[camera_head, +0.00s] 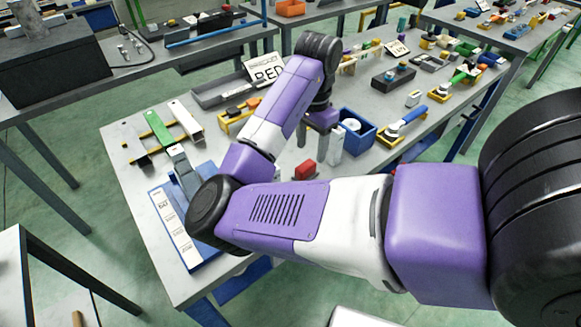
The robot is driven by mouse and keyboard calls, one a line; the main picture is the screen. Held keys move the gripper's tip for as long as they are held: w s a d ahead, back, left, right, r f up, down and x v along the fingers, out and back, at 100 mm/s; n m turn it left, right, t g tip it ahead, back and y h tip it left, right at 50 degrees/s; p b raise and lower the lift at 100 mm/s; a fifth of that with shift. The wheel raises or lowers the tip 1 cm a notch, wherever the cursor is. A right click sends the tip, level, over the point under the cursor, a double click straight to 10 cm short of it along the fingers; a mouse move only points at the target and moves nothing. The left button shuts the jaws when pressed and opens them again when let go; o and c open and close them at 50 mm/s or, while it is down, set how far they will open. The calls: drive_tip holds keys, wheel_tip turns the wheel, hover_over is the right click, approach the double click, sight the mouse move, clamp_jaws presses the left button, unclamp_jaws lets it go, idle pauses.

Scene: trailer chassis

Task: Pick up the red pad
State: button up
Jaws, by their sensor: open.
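The red pad (305,170) is a small red block lying on the grey table, near the middle of the picture, just above my forearm in view. My gripper (318,142) points down over the table, behind the pad and slightly to its right in the picture. Its pale fingers are apart, with nothing visible between them. The gripper appears clear of the pad, but its exact height above the table cannot be told. My purple and white arm covers part of the table in front of the pad.
A blue bin (359,132) holding a white roll stands right of the gripper. A grey tray (212,95) and a BED sign (264,70) are behind. Green and white bars (160,130) and a blue-edged sheet (172,226) lie left. A blue-handled tool (407,120) lies right.

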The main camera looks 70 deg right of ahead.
sight(306, 165)
drive_tip(key=shift+w+f, duration=0.25)
drive_tip(key=shift+f, duration=0.8)
drive_tip(key=shift+w+a+f, duration=0.1)
drive_tip(key=shift+w+f, duration=0.05)
drive_tip(key=shift+f, duration=1.3)
drive_tip(key=shift+w+a+f, duration=0.1)
drive_tip(key=shift+w+f, duration=0.05)
drive_tip(key=shift+f, duration=1.3)
clamp_jaws()
